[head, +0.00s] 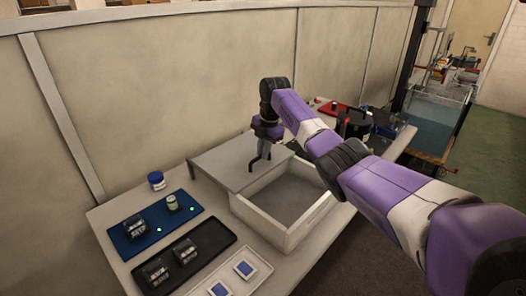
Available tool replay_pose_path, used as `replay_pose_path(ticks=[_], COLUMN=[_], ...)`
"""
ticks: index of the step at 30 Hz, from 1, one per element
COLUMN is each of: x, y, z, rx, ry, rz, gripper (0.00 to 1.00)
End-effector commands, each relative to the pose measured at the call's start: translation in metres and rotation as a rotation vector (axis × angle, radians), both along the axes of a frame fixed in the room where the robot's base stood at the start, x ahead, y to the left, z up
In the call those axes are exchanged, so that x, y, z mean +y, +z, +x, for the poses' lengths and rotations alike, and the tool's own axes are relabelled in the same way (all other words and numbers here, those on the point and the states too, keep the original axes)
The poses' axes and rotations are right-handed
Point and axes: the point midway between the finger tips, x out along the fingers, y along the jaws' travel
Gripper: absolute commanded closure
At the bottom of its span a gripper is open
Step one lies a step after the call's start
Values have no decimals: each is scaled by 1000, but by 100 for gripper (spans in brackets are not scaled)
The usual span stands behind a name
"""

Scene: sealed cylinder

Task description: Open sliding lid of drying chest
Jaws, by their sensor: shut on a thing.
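The drying chest (263,228) is a pale open-topped box on the table. Its flat grey sliding lid (222,167) lies to the back left, and much of the chest's grey interior is uncovered at the front right. My gripper (259,163) points down at the lid's right part, near its edge. It is shut on the lid's handle, which is small and mostly hidden by the dark fingers.
Left of the chest are a blue mat (135,247) with a small jar (172,202), a black tray (205,242) and a blue-lidded jar (156,180). A black cylindrical vessel (354,126) stands behind my arm. A beige partition (150,90) runs behind the table.

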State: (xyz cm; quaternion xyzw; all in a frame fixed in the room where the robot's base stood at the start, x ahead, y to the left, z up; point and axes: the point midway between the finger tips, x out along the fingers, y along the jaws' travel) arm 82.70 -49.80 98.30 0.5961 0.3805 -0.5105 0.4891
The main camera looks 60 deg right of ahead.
Motion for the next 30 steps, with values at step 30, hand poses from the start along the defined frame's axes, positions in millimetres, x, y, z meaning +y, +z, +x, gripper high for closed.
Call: replay_pose_path(ticks=[30], x=[1], y=[56], z=[-10], rx=[-3], ry=[-1], rz=[-4], gripper=[66])
